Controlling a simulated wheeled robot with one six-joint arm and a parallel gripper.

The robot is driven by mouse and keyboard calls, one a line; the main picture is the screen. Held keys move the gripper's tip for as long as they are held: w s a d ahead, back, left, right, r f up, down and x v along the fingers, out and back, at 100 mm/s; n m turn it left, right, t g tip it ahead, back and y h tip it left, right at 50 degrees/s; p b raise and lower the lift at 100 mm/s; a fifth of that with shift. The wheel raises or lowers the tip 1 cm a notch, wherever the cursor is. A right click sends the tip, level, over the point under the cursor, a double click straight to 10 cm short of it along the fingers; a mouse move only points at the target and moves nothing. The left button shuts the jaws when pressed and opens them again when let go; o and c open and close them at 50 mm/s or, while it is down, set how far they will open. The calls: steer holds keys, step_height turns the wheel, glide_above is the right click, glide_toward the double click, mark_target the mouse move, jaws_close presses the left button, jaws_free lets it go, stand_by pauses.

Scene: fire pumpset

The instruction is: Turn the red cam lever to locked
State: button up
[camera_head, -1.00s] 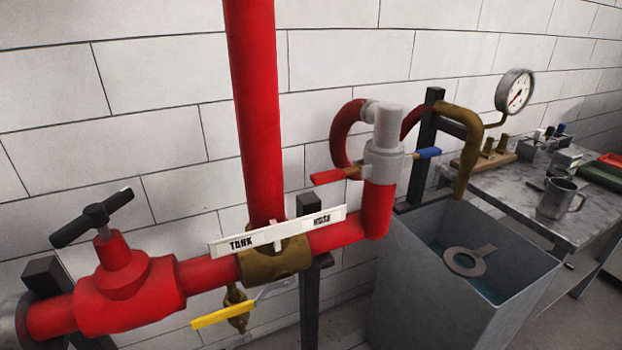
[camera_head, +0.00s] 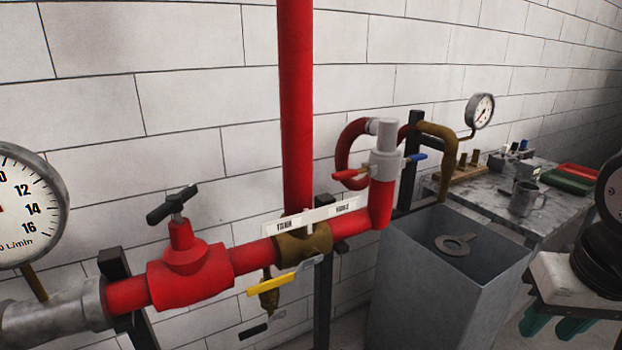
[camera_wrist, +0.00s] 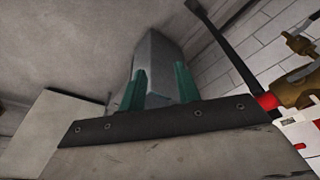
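The red cam lever (camera_head: 350,173) sticks out to the left of a grey coupling (camera_head: 386,163) on top of the red pipe elbow. A blue lever (camera_head: 415,157) sticks out on the coupling's right side. My gripper (camera_head: 552,325) is at the lower right in the head view, well apart from the levers and to the right of the grey bin. Its two teal fingers are spread and empty; the wrist view also shows the gap between them (camera_wrist: 161,82). I cannot make out the red lever in the wrist view.
A grey open bin (camera_head: 440,285) stands below and right of the coupling. A marble-topped table (camera_head: 480,197) with a mug (camera_head: 525,198) and trays is behind it. A red valve (camera_head: 190,268) and a yellow-handled valve (camera_head: 270,288) are on the pipe to the left.

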steer(key=w+a+m+t, duration=0.2)
steer(key=w+m+t, duration=0.1)
steer(key=w, duration=0.7)
steer(key=m+t+y, duration=0.7)
steer(key=t+y, duration=0.2)
steer(key=y, duration=0.1)
glide_toward(346, 177)
steer(key=x, duration=0.5)
steer(key=shift+w+f, duration=0.15)
steer(key=shift+f, duration=0.05)
steer(key=x, duration=0.7)
steer(key=shift+w+a+r, duration=0.25)
jaws_close()
